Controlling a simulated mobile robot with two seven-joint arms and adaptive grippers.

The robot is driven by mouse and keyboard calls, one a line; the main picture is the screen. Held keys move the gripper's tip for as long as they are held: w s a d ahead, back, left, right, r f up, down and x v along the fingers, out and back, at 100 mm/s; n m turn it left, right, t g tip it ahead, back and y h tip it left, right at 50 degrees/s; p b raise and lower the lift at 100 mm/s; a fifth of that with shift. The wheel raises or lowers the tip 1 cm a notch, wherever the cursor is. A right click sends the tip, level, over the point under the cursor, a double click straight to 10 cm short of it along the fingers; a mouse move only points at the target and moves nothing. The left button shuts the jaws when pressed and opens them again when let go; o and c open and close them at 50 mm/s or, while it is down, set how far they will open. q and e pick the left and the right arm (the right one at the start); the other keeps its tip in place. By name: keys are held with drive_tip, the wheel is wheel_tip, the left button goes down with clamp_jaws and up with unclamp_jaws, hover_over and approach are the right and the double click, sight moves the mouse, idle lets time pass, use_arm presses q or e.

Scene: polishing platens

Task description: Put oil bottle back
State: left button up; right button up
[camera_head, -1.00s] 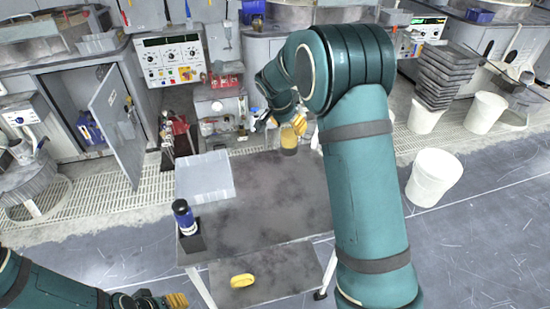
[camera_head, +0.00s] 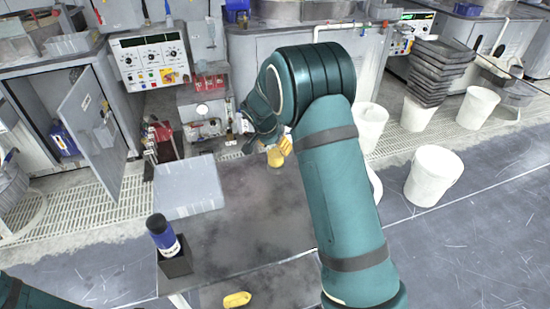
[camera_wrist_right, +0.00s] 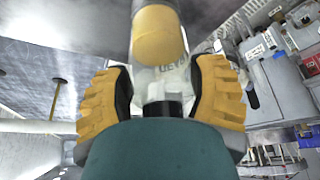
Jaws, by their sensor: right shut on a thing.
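A clear bottle with yellow oil (camera_wrist_right: 158,40) is between the yellow fingers of my right gripper (camera_wrist_right: 162,95) in the wrist view. My right gripper (camera_head: 279,148) is shut on it. In the head view the oil bottle (camera_head: 275,159) shows small below the fingers, over the far right part of the grey table (camera_head: 255,205). I cannot tell whether its base touches the table. My left gripper is out of view; only a bit of my left arm shows at the lower left corner.
A blue bottle (camera_head: 161,232) stands in a black holder (camera_head: 175,264) at the table's front left. A grey box (camera_head: 188,187) lies behind it. A yellow object (camera_head: 237,299) is on the lower shelf. White buckets (camera_head: 434,176) stand right. A cabinet door (camera_head: 90,125) hangs open.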

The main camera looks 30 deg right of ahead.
sight(275, 154)
drive_tip(key=shift+w+f, duration=0.1)
drive_tip(key=shift+f, duration=1.9)
drive_tip(key=shift+b, duration=0.3)
drive_tip(key=o, duration=1.4)
drive_tip(key=shift+r, duration=0.1)
drive_tip(key=p+v, duration=0.1)
drive_tip(key=v, duration=1.1)
